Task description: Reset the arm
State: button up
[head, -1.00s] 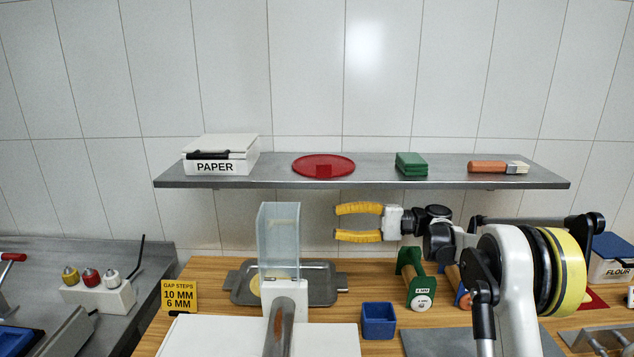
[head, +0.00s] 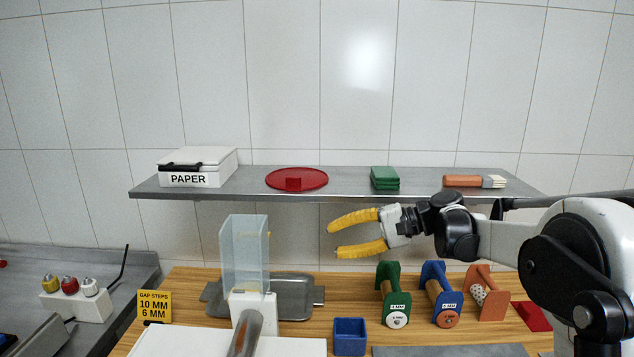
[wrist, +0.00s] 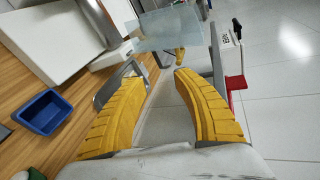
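My gripper (head: 346,235) has yellow padded fingers and is held in the air below the wall shelf, to the right of the clear box. Its fingers are apart with nothing between them. My arm reaches in from the right side of the head view.
A clear upright box (head: 243,252) on a white stand is left of the gripper. Rollers (head: 392,292), a blue bin (head: 349,337) and a metal tray (head: 292,297) are on the wooden table. The shelf (head: 340,189) holds a paper box (head: 196,167) and a red disc (head: 296,179).

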jog(key=s+d+f+n+t+h, duration=0.1)
jog(key=s+d+f+h, duration=0.2)
jog(key=s, duration=0.7)
jog(key=s+d+f+n+t+h, duration=0.1)
jog(key=s+d+f+t+h, duration=0.1)
jog(key=s+d+h, duration=0.4)
jog(key=s+d+f+n+t+h, duration=0.1)
jog(key=s+d+f+h, duration=0.3)
jog(key=s, duration=1.1)
jog(key=shift+s+d+n+t+h, duration=0.3)
jog(key=shift+d+n+t, duration=0.15)
jog(key=shift+d, duration=0.2)
